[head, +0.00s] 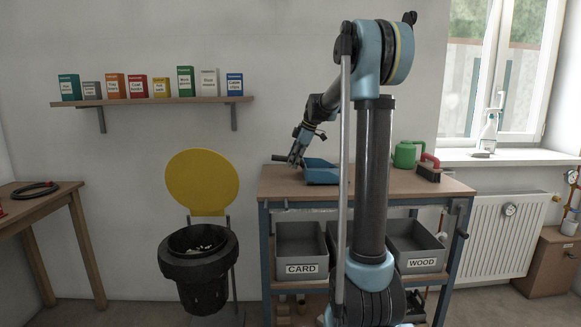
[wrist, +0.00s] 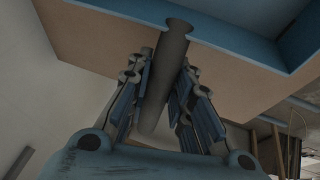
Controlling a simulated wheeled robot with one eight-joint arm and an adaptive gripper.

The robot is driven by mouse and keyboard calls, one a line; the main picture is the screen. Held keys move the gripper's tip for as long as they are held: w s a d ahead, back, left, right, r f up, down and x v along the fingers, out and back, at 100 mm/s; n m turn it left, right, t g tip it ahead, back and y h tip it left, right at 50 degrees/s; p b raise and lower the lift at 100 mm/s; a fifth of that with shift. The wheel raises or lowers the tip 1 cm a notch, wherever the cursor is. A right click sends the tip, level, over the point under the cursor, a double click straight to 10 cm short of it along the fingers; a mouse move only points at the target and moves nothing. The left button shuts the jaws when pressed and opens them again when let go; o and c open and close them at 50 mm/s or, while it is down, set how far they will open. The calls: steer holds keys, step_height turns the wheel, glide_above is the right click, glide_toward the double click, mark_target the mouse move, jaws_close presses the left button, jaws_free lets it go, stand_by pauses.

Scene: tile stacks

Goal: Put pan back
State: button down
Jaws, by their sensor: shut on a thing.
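The pan is a blue dustpan (head: 321,174) at the left part of the workbench top (head: 400,184). It is on or just above the bench; I cannot tell which. My gripper (head: 294,160) is shut on the pan's dark round handle, with the pan to its right. In the wrist view the handle (wrist: 165,75) runs between the two fingers of my gripper (wrist: 160,95), and the blue pan body (wrist: 235,38) spans the top. The pan's inside is mostly hidden in both views.
A green watering can (head: 404,154) and a red-handled brush (head: 429,170) stand at the bench's right. Grey crates marked CARD (head: 302,268) and WOOD (head: 422,262) are below. A black bin (head: 197,272) with its yellow lid (head: 202,182) raised stands left. A shelf (head: 150,101) holds several boxes.

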steer(key=shift+f, duration=0.7)
steer(key=c, duration=1.4)
jaws_free()
steer(key=shift+c, duration=0.2)
